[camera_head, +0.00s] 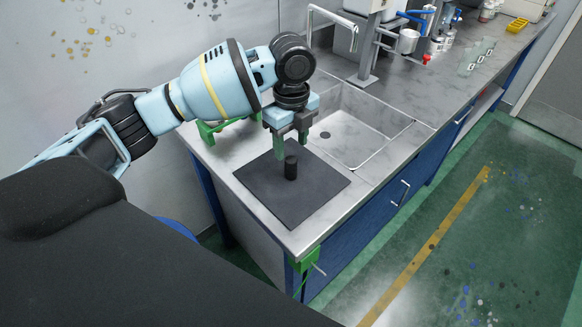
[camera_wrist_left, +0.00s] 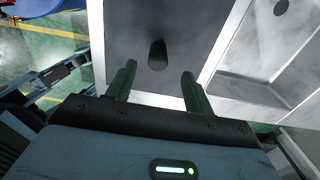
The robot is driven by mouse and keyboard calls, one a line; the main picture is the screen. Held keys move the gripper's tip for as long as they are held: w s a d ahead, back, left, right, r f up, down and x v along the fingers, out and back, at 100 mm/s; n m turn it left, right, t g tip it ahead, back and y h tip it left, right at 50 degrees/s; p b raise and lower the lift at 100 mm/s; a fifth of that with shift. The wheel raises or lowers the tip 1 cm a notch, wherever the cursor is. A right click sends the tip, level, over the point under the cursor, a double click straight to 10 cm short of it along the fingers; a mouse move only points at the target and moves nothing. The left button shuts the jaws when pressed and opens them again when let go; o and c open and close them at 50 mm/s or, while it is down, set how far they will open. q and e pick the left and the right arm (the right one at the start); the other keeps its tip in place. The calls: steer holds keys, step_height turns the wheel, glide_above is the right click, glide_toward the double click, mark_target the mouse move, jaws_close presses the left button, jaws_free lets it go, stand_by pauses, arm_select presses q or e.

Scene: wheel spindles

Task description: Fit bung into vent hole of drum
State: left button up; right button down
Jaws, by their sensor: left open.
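The bung appears to be a small dark cylinder (camera_head: 291,168) standing upright on a dark square mat (camera_head: 310,198) on the counter. My left gripper (camera_head: 291,143) is open above the mat, close to the cylinder, its green fingers pointing down. In the left wrist view the cylinder (camera_wrist_left: 157,55) shows beyond the gap between the open fingers (camera_wrist_left: 157,74), with nothing held. A blue rounded thing (camera_head: 178,228), partly hidden behind my arm, may be the drum; it may also be the blue shape (camera_wrist_left: 42,7) in the left wrist view. No vent hole is discernible. My right gripper is not in view.
A sink (camera_head: 350,130) lies just behind the mat, with a metal stand (camera_head: 368,50) beyond it. A green frame (camera_head: 212,131) stands at the counter's left end. Bottles and a yellow tray (camera_head: 516,25) are far back.

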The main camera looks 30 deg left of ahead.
mark_target(291, 159)
arm_select(q)
steer(key=shift+s+f, duration=0.15)
steer(key=shift+f, duration=2.9)
jaws_close()
steer(key=shift+r, duration=0.15)
